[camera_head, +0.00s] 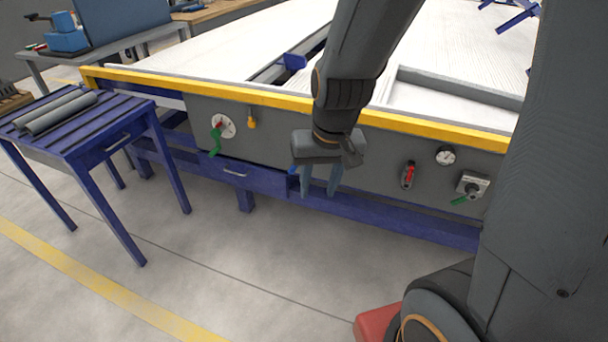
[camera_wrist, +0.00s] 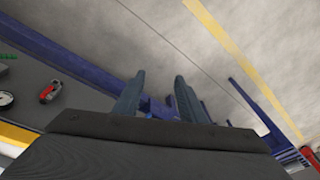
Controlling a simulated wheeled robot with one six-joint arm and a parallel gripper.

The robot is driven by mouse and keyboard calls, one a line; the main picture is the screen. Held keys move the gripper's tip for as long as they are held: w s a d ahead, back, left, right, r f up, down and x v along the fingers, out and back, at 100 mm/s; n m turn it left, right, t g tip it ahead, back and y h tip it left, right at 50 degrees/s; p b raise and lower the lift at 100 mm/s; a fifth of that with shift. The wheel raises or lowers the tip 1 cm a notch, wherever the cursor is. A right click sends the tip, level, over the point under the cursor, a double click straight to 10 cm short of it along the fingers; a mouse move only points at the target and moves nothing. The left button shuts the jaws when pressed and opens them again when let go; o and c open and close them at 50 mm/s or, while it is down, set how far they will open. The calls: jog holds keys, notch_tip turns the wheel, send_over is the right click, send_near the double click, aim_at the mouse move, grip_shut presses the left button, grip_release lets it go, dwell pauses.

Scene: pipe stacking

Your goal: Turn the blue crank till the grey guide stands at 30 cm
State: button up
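My gripper (camera_head: 321,190) hangs in front of the machine's grey front panel, with its two fingers pointing down and apart. In the wrist view the fingers (camera_wrist: 158,90) also stand apart, with a blue bench beam beyond them. A small bright blue part (camera_head: 292,170), probably the blue crank's handle, shows just left of my gripper; the rest is hidden behind the gripper. A bright blue spot (camera_wrist: 149,115) shows between the finger bases in the wrist view. A long grey bar (camera_head: 460,88) lies on the white tabletop, perhaps the guide; I cannot read its position.
A blue side table (camera_head: 128,128) with grey pipes (camera_head: 62,112) stands left. The floor in front is clear.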

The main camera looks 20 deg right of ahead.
jog(key=w+a+f+m+t+h+b, duration=0.1)
jog(key=w+a+f+m+t+b, duration=0.2)
jog(key=w+f, duration=0.45)
jog(key=w+f+m+t+b, duration=0.15)
jog(key=w+f+b, duration=0.35)
jog(key=w, duration=0.5)
jog(key=w+a+f+m+t+h+b, duration=0.1)
jog(key=w+a+f+t+b, duration=0.15)
jog(key=w+f+b, duration=0.45)
jog(key=m+t+h+b, duration=0.3)
jog(key=h+b, duration=0.1)
send_near(290, 173)
jog(key=w+a, duration=0.1)
jog(key=w, duration=0.2)
jog(key=f+m+h+b, duration=0.1)
jog(key=b, duration=0.1)
jog(key=d+f+m+t+h+b, duration=0.1)
jog(key=h+b, duration=0.1)
jog(key=f+m+t+h+b, duration=0.1)
jog(key=f+h+b, duration=0.1)
jog(key=shift+w+d+f, duration=0.1)
jog(key=shift+w+d, duration=0.05)
jog(key=shift+w, duration=0.15)
jog(key=b+x, duration=0.2)
jog(key=x, duration=0.5)
grip_shut()
